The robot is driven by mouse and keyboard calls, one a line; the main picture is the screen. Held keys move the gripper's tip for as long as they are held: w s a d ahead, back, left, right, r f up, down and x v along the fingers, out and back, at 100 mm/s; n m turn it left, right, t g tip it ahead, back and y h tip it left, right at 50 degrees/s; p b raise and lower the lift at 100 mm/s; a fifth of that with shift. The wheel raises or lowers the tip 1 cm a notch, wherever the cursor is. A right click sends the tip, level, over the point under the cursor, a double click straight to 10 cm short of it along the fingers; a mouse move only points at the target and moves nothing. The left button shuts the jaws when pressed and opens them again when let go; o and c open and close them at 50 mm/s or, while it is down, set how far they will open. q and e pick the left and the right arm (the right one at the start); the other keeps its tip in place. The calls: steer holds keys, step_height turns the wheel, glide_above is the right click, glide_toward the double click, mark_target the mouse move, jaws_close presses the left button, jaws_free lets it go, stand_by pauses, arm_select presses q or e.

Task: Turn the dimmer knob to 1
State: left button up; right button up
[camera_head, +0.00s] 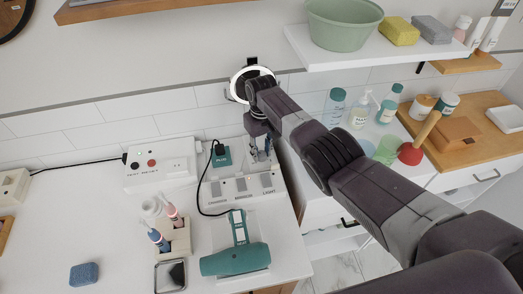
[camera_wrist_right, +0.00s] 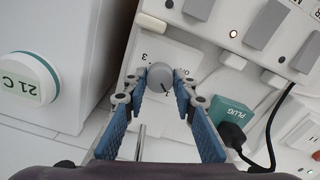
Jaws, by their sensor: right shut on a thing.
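The dimmer knob (camera_wrist_right: 160,76) is a small grey round knob with a dark pointer line, on a white plate (camera_wrist_right: 178,55) in the right wrist view. A printed 3 shows beside it on the plate; I cannot make out a 1. The pointer line faces the lower right of that picture. My right gripper (camera_wrist_right: 160,79) is shut on the knob, with one blue-padded finger at each side. In the head view my right gripper (camera_head: 261,150) reaches down at the back of the switch panel, and the knob is hidden there. My left gripper is not in view.
The switch panel (camera_head: 242,198) has several grey rocker switches, and a teal plug (camera_head: 221,157) with a black cable sits beside the gripper. A teal hair dryer (camera_head: 236,260) lies in front. A white round device reading 21 C (camera_wrist_right: 28,82) is close in the wrist view.

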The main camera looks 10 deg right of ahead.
mark_target(262, 154)
steer(key=shift+w+r+m, duration=0.1)
steer(key=shift+m, duration=0.4)
stand_by(0.3)
steer(key=o, duration=1.2)
steer(key=shift+c, duration=0.2)
step_height(262, 154, up, 12)
